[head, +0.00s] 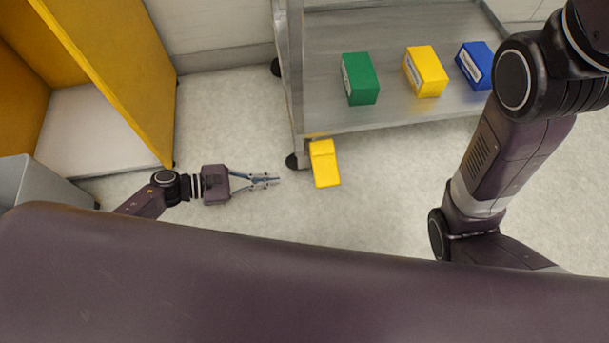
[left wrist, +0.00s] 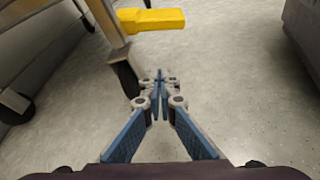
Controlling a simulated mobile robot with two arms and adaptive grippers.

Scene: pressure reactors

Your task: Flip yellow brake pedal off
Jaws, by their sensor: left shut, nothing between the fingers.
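In the left wrist view the yellow pedal (left wrist: 150,20) lies across the top, beyond the fingertips. My left gripper (head: 276,181) is shut and empty, low over the floor, to the left of the pedal with a gap between them. In the left wrist view its fingertips (left wrist: 160,82) meet in front of the dark caster wheel. My right arm shows at the right of the head view, but its gripper is out of view.
The metal cart (head: 400,118) carries a green box (head: 360,78), a yellow box (head: 425,71) and a blue box (head: 475,65). A yellow cabinet (head: 125,75) stands at the left, with a grey box (head: 35,182) below it. The floor around my left gripper is clear.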

